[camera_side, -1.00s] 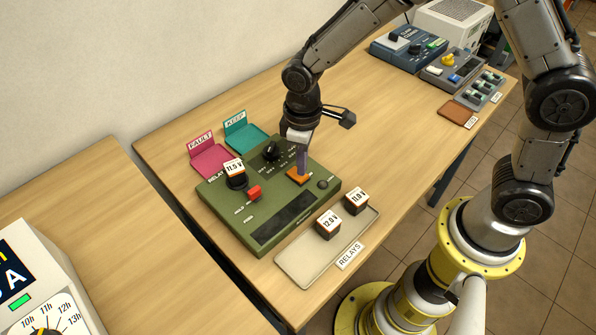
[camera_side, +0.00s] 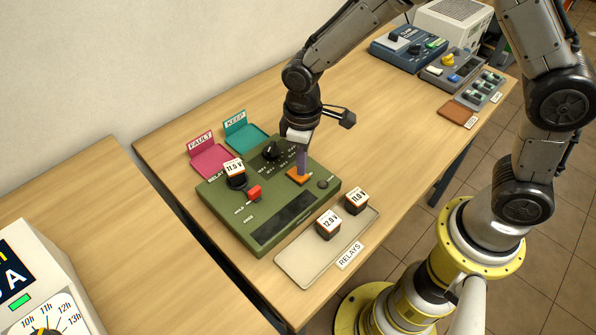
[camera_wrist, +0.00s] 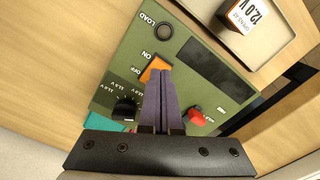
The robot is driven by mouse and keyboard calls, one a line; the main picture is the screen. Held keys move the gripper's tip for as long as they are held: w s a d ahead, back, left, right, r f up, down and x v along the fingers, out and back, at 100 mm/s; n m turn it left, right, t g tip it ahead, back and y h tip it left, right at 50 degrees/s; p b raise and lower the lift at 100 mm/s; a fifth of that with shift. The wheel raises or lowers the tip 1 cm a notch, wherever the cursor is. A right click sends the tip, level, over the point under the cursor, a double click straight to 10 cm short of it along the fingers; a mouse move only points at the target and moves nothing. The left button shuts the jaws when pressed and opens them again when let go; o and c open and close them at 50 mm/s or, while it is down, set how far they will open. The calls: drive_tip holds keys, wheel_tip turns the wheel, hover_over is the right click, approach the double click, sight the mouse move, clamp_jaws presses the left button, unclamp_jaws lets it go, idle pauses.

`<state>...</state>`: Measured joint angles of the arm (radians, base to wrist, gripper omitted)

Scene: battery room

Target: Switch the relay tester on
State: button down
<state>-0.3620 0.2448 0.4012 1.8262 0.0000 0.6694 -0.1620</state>
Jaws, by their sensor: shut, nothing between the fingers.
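The relay tester (camera_side: 225,210) is a green box on the wooden table, with a dark, blank display strip. Its orange ON/OFF rocker switch (camera_side: 297,176) sits on the right part of the panel; in the wrist view the orange rocker (camera_wrist: 156,68) lies at my fingertips, between the ON and OFF marks. My gripper (camera_side: 303,174) is shut and empty, pointing down with its tips at the rocker, partly covering it. In the wrist view my purple fingers (camera_wrist: 163,82) are together. I cannot tell how hard they touch or which way the rocker is tipped.
An 11.5 V relay (camera_side: 235,178) is in the tester, near a red lever (camera_side: 254,192) and a black knob (camera_side: 270,151). A tray (camera_side: 290,268) holds the 12.0 V (camera_side: 328,226) and 11.0 V (camera_side: 357,202) relays. Pink (camera_side: 208,160) and teal (camera_side: 243,137) trays stand behind.

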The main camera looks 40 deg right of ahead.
drive_tip(key=shift+f, duration=0.95)
idle(0.8)
drive_tip(key=shift+r, duration=3.55)
wheel_tip(320, 180, up, 7)
drive_tip(key=m+t, duration=0.1)
drive_tip(key=t, duration=0.1)
hover_over(310, 170)
drive_tip(key=s+d+r+m+t, duration=0.2)
drive_tip(key=s+d+r, duration=0.4)
drive_tip(key=r, duration=0.2)
drive_tip(key=s+d+f+m+t, duration=0.1)
drive_tip(key=s+d+m, duration=0.2)
drive_tip(key=s, duration=1.1)
drive_tip(key=shift+d+t, duration=0.3)
drive_tip(key=shift+d, duration=0.25)
